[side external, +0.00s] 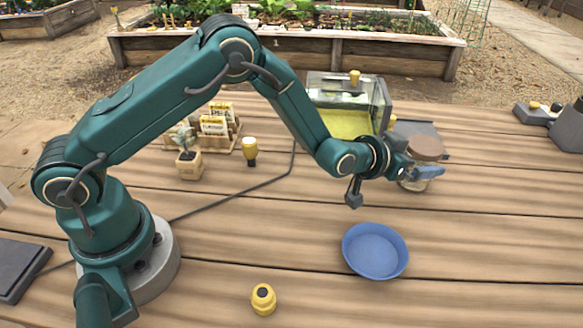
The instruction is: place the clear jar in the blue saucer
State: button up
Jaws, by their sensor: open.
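The clear jar (416,185) with a brown lid (425,148) stands upright on the wooden table, right of the middle. The blue saucer (375,250) lies in front of it and looks empty. My gripper (428,172) is open at the jar, with a blue-grey finger overlapping the jar's front in the picture. I cannot tell whether the finger touches the glass. The other finger is hidden, and my wrist covers part of the jar's left side.
A glass box (350,122) with yellow-green contents stands behind my forearm. A potted plant (189,163), a seed packet rack (217,124) and a yellow-topped object (250,150) are at left. A yellow knob-like piece (263,299) sits in front. The table right of the saucer is clear.

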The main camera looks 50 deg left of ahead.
jog(key=shift+x, duration=1.1)
grip_shut()
